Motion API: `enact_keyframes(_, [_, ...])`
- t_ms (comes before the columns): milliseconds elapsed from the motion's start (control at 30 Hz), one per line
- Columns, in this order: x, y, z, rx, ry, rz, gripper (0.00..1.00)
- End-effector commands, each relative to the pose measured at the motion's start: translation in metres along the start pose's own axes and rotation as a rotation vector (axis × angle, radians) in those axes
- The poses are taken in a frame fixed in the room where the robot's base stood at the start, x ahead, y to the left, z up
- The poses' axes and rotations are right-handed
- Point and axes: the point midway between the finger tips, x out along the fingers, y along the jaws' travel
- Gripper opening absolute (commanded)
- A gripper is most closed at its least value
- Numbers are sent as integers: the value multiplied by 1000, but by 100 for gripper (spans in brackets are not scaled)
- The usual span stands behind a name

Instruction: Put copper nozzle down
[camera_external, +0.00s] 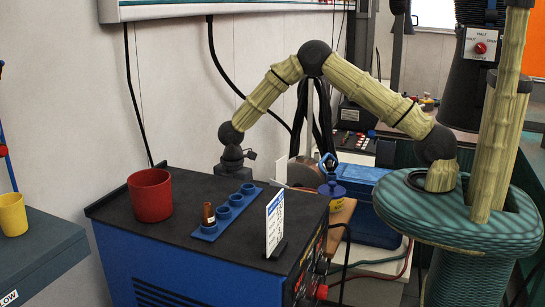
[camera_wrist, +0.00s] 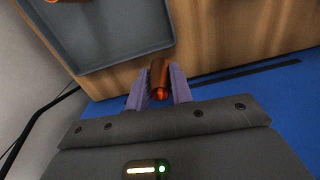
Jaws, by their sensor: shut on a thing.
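My gripper (camera_wrist: 160,88) has its purple fingers closed on both sides of a copper nozzle (camera_wrist: 160,72) in the wrist view. The nozzle's round end faces the camera. Behind it are a brown wooden surface (camera_wrist: 235,45) and the near edge of a grey tray (camera_wrist: 120,58). I cannot tell whether the nozzle touches the wood. In the external view my gripper's dark body (camera_external: 232,162) is at the far edge of the black-topped cabinet; its fingertips and the held nozzle are hidden. Another copper-coloured piece (camera_external: 208,214) stands in the blue rack (camera_external: 207,234) on that cabinet.
A red cup (camera_external: 150,197) stands left of the rack, and a white sign (camera_external: 274,222) to its right. A blue lidded container (camera_external: 331,192) stands behind the cabinet. Copper-coloured pieces show at the wrist view's top edge. The cabinet's black top (camera_external: 185,205) has free room.

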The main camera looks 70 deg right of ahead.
Motion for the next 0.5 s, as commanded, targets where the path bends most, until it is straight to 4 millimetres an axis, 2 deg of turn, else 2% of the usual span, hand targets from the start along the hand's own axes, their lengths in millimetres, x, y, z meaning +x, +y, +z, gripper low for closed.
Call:
enact_keyframes(200, [30,-1,0,0,-1,-3,0])
enact_keyframes(500, [33,0,0,0,0,-1,0])
